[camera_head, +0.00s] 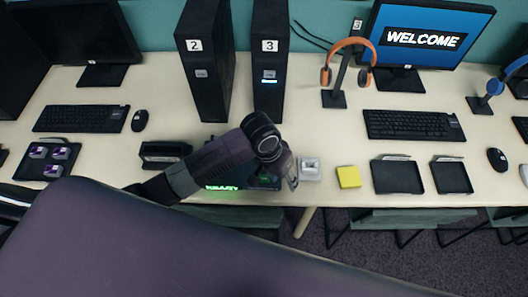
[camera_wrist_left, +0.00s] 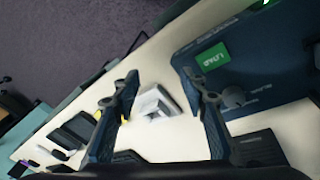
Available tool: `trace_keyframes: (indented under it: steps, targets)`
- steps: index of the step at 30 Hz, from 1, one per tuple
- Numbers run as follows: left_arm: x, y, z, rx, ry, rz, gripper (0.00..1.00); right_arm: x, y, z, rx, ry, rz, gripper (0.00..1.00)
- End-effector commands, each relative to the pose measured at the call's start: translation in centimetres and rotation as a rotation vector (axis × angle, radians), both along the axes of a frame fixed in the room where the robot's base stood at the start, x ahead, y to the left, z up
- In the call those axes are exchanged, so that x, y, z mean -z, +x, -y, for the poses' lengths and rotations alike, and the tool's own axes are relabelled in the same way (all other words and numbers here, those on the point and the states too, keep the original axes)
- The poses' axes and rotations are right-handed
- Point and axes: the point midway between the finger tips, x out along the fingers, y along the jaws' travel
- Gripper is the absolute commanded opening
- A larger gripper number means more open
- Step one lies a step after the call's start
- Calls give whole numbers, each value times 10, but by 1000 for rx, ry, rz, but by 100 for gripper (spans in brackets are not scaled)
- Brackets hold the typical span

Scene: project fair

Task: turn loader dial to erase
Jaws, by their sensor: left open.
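The loader is a dark box (camera_wrist_left: 265,55) on the right of the left wrist view, with a lit green label reading something like "LOAD". Its dark round dial (camera_wrist_left: 233,97) sits on the face, with small lettering beside it. In the head view my left arm covers most of the loader (camera_head: 222,187), and only green lit text and a dark part show. My left gripper (camera_head: 291,177) is open and empty at the loader's right end. In the left wrist view (camera_wrist_left: 156,80) its right finger is beside the dial; contact cannot be told. My right gripper is not in view.
A small white-grey block (camera_head: 309,168) stands just right of the gripper, then a yellow block (camera_head: 348,177) and two dark trays (camera_head: 397,177). Computer towers 2 (camera_head: 205,75) and 3 (camera_head: 268,85) stand behind. The desk's front edge is close.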

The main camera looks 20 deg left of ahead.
Motion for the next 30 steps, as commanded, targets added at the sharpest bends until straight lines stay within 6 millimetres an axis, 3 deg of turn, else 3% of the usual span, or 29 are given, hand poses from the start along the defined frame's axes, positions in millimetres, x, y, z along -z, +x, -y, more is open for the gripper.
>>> trace_keyframes:
  steps: [1, 9, 16, 20, 30]
  targets:
    - [-7, 15, -9, -8, 31, -9, 40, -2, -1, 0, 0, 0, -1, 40]
    - [-36, 64, -60, -121, 169, -94, 40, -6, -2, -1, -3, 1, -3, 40]
    - [-50, 81, -84, -192, 221, -123, 40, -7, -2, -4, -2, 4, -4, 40]
    - [-41, 81, -86, -198, 226, -129, 40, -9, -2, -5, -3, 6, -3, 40]
    - [11, 81, -85, -196, 223, -126, 40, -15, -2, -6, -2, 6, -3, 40]
